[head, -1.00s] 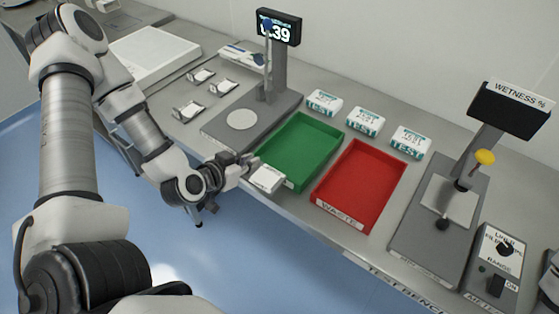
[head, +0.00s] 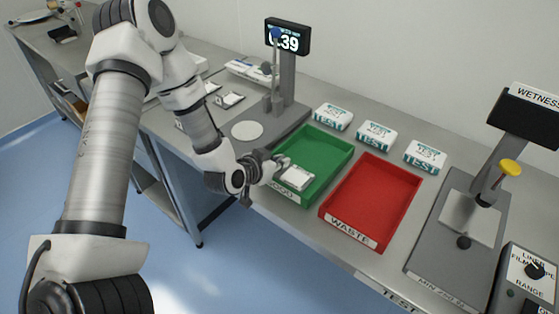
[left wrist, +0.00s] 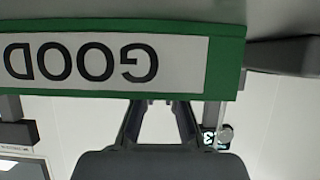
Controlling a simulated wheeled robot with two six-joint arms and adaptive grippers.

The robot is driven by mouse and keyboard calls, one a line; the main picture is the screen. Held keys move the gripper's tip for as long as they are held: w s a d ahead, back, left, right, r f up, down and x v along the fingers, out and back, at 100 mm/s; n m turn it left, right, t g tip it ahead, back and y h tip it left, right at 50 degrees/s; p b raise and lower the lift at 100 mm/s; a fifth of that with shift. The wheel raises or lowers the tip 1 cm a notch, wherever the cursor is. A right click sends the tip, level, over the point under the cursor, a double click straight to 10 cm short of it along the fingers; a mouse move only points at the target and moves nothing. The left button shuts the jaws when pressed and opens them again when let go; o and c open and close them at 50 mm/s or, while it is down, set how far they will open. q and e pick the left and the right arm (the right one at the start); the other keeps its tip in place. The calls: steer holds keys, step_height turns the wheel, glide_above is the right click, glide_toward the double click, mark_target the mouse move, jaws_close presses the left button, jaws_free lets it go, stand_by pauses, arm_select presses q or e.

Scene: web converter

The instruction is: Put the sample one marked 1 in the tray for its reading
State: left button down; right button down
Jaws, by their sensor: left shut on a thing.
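My left gripper (head: 279,166) is shut on a flat white sample (head: 298,177) at the near left part of the green tray (head: 330,140). The sample is over the tray's inside; I cannot tell whether it touches the floor, and no number on it is readable. In the left wrist view the gripper's fingers (left wrist: 160,108) reach up behind the tray's front, with its upside-down GOOD label (left wrist: 85,62); the sample is hidden there. The gauge display (head: 287,37) shows .39, its first digit partly covered. The red tray (head: 347,228) is marked WASTE and is empty.
Several other small samples lie at the left, such as one (head: 229,99). Three TEST packs (head: 375,134) stand behind the trays.

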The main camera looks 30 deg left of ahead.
arm_select(q)
steer(key=shift+d+f, duration=0.15)
steer(key=c, duration=1.3)
jaws_free()
steer(key=shift+o, duration=0.2)
